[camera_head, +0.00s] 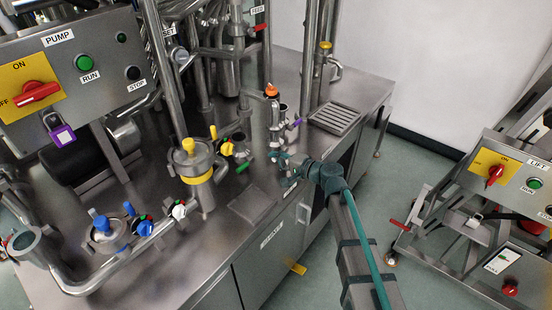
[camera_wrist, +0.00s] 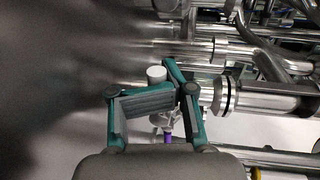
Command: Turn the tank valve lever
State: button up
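My gripper (camera_head: 287,168) is at the front right of the steel skid's top, beside a small upright pipe fitting (camera_head: 274,112). In the wrist view its teal fingers (camera_wrist: 170,82) are angled inward, their tips close together. A white round cap (camera_wrist: 156,74) shows just past the tips, and a purple lever (camera_wrist: 167,137) shows between the finger bases. I cannot tell whether the fingers touch either. In the head view a purple lever (camera_head: 297,123) and a green lever (camera_head: 243,168) stick out from valves near my gripper. Which is the tank valve lever is not clear.
A yellow-banded vessel (camera_head: 196,170) stands left of my gripper, and blue-handled fittings (camera_head: 108,228) are farther left. A drain grate (camera_head: 335,118) lies behind right. Steel pipes (camera_wrist: 262,98) crowd the wrist view's right side. A lift cart (camera_head: 480,200) stands apart at right.

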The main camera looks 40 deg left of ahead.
jog(key=o, duration=0.4)
jog(key=shift+d+f, duration=0.1)
jog(key=shift+o, duration=0.2)
jog(key=d+r+b, duration=0.2)
jog(key=d, duration=1)
jog(key=shift+r, duration=0.2)
dwell(0.6)
jog(key=shift+d, duration=0.1)
jog(key=shift+b, duration=0.45)
jog(key=shift+d, duration=0.1)
jog(key=d+r, duration=0.2)
jog(key=d, duration=0.9)
jog(key=shift+d+r, duration=0.2)
jog(key=shift+d, duration=0.1)
